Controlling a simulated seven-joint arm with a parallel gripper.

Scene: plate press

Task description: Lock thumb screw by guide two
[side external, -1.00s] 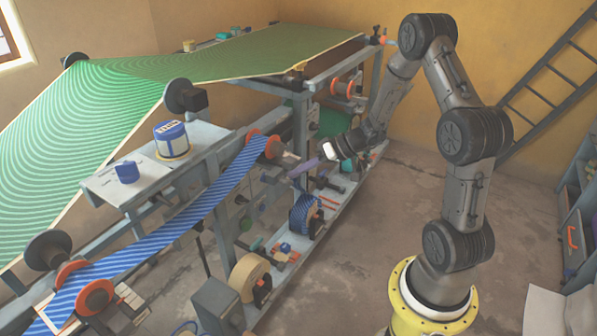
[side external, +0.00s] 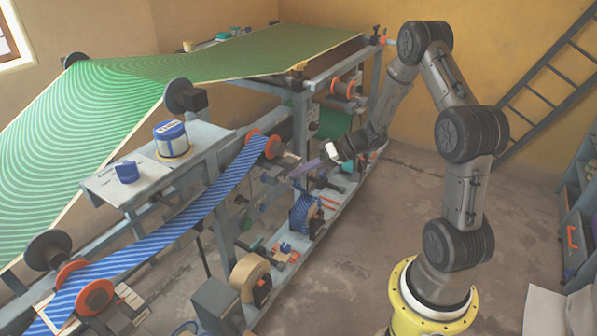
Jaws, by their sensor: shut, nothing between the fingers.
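My gripper (side external: 327,152) is at the right side of the press, just right of the upper end of the blue striped web (side external: 215,192). It shows as a small white and dark end on my arm. Its fingers are shut with nothing visible between them, though the tips are too small to make out clearly. A purple bar-like part (side external: 306,169) lies just left of and below it; I cannot tell whether they touch. An orange-flanged guide roller (side external: 271,147) holds the web's upper end. The thumb screw is too small to pick out, and I cannot tell which guide is two.
A blue striped roll (side external: 304,214) and a tan roll (side external: 248,275) sit along the press's lower rail (side external: 318,238). The green striped web (side external: 215,60) spans the top. A blue-lidded tub (side external: 171,139) stands on a shelf at left.

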